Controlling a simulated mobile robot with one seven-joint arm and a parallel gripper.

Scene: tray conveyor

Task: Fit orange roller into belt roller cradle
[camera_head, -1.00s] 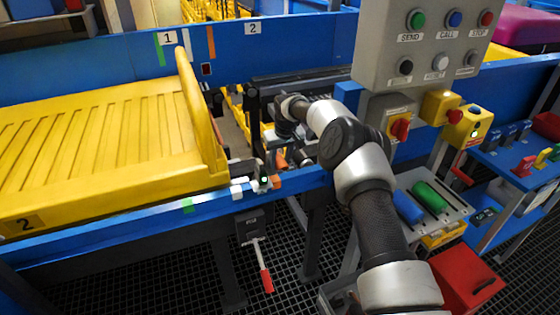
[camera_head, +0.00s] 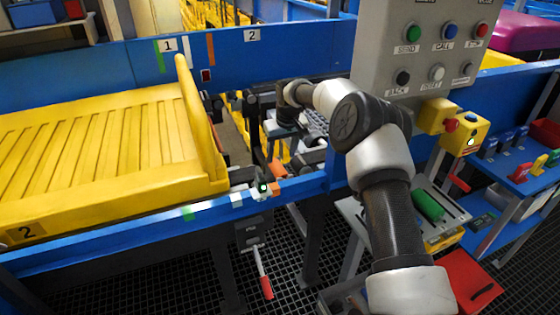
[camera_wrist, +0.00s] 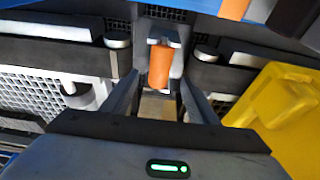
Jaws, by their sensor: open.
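The orange roller (camera_wrist: 160,66) is in the middle of the wrist view, its far end at a pale metal bracket (camera_wrist: 165,36), which looks like part of the cradle. I cannot tell whether it is fully seated. In the head view the orange roller (camera_head: 277,170) shows at the near belt rail, in the gap right of the yellow tray. My gripper (camera_wrist: 160,98) is open, its two fingers apart with nothing gripped between them, just short of the roller's near end. In the head view my gripper's dark body (camera_head: 288,118) is over the gap; its fingertips are hidden.
A yellow tray (camera_head: 95,145) fills the belt at left. A grey button panel (camera_head: 405,60) stands close to my arm on the right. A green roller (camera_head: 428,205) lies on a shelf tray. A red-handled lever (camera_head: 263,275) hangs below the near rail.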

